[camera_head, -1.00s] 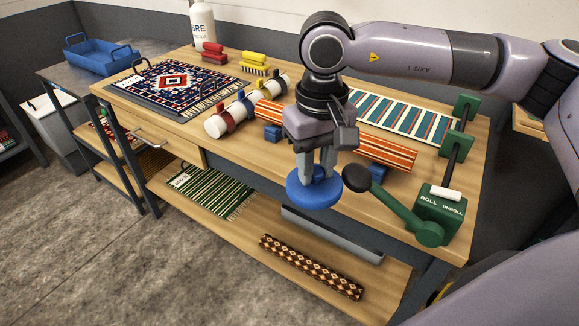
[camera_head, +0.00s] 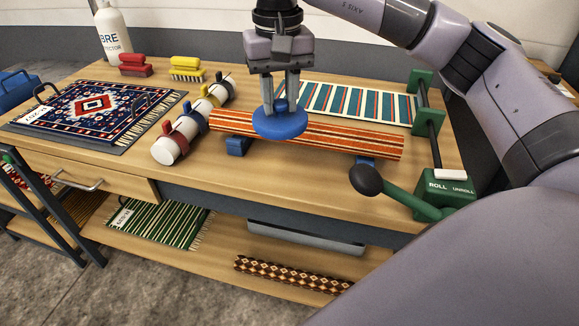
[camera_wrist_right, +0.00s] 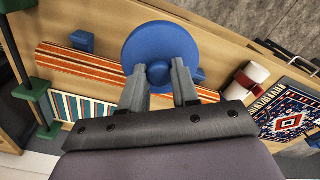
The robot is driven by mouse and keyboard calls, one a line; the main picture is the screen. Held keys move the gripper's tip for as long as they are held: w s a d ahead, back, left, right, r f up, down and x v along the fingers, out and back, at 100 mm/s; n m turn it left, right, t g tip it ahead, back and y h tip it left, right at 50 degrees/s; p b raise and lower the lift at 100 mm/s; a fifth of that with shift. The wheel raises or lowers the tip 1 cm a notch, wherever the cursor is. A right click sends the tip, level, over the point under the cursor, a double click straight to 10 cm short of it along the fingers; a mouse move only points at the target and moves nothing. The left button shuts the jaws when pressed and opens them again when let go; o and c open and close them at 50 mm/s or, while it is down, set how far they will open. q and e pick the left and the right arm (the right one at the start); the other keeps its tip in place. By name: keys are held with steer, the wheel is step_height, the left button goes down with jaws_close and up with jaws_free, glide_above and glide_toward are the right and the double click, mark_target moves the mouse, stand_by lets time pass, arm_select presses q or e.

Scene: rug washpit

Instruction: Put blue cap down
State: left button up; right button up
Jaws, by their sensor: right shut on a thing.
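My right gripper (camera_head: 280,103) is shut on the knob of the blue cap (camera_head: 280,123), a round blue disc. In the head view the cap hangs in front of the orange striped rolled rug (camera_head: 340,139), covering part of it. The right wrist view also shows the cap (camera_wrist_right: 146,45) between my fingertips (camera_wrist_right: 160,75), with the striped roll (camera_wrist_right: 85,66) behind it. I cannot tell whether the cap touches the roll or the table. My left gripper is not in view.
The wooden table (camera_head: 300,190) has a white tube with coloured straps (camera_head: 167,148) at left of the cap. A green roller with a crank (camera_head: 445,190) stands at right. A patterned rug (camera_head: 90,110) and brushes (camera_head: 187,69) lie at left. Bare table lies in front.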

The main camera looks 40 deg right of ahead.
steer(key=shift+m, duration=0.7)
steer(key=r, duration=0.1)
steer(key=d+r, duration=0.1)
steer(key=d+r+p, duration=0.1)
steer(key=shift+w+d+r, duration=0.2)
steer(key=shift+w+r, duration=0.1)
steer(key=shift+r, duration=0.1)
steer(key=shift+d+f, duration=0.2)
step_height(320, 180, down, 19)
steer(key=b, duration=0.3)
steer(key=shift+f, duration=0.15)
steer(key=shift+f+b, duration=0.2)
steer(key=shift+b, duration=0.2)
steer(key=o, duration=1)
steer(key=shift+r, duration=0.1)
